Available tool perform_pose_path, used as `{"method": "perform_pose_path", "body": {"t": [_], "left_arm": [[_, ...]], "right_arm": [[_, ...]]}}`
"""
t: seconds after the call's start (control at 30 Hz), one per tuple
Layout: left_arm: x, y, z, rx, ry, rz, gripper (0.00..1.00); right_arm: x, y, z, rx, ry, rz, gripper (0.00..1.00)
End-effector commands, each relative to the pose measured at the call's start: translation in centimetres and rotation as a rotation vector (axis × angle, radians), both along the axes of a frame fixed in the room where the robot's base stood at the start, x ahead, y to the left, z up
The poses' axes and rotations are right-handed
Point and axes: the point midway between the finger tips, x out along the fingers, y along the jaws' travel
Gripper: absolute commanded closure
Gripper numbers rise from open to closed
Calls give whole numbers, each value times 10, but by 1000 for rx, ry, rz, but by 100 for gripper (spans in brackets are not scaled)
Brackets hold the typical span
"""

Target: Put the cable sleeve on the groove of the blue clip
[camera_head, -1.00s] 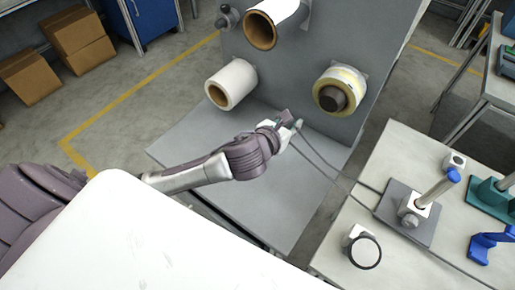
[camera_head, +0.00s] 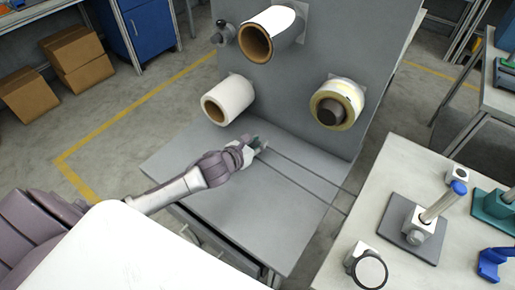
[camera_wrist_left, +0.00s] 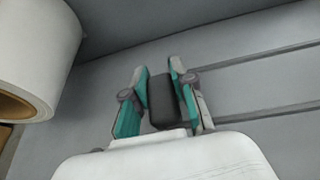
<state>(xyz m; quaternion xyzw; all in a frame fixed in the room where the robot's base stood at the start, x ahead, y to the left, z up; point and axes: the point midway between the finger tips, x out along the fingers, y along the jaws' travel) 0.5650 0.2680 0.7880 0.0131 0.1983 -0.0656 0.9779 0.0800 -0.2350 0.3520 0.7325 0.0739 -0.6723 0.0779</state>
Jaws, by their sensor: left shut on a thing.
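My left gripper (camera_head: 257,146) is over the grey shelf of the reel stand. It is shut on a dark grey block, which I take to be the cable sleeve (camera_wrist_left: 163,98); in the left wrist view the block sits between the two teal-and-grey fingers (camera_wrist_left: 160,95). Two thin dark cables (camera_head: 305,178) run from beside the gripper to the right, toward the side table. A blue bracket, seemingly the blue clip (camera_head: 490,266), stands at the table's right side, cut by the picture edge. Its groove is not clear. My right gripper is not in view.
White rolls (camera_head: 228,100) and a yellowish reel (camera_head: 337,104) stick out from the grey panel above the shelf. The side table (camera_head: 393,165) holds a grey plate with a blue-capped post (camera_head: 436,203), a teal base (camera_head: 490,208) and a round white-faced part (camera_head: 370,270).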

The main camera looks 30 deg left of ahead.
Motion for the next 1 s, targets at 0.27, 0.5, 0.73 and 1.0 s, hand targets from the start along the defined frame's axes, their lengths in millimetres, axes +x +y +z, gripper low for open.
{"method": "perform_pose_path", "body": {"t": [0.27,0.5,0.73,1.0], "left_arm": [[0,-1,-25,0,1,0,100],[0,-1,-26,0,1,0,100],[-1,-1,-30,-1,3,0,58],[-1,-1,-31,0,6,0,50]], "right_arm": [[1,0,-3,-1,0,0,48],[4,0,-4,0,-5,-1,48],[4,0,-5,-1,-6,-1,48],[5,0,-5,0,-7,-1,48]]}}
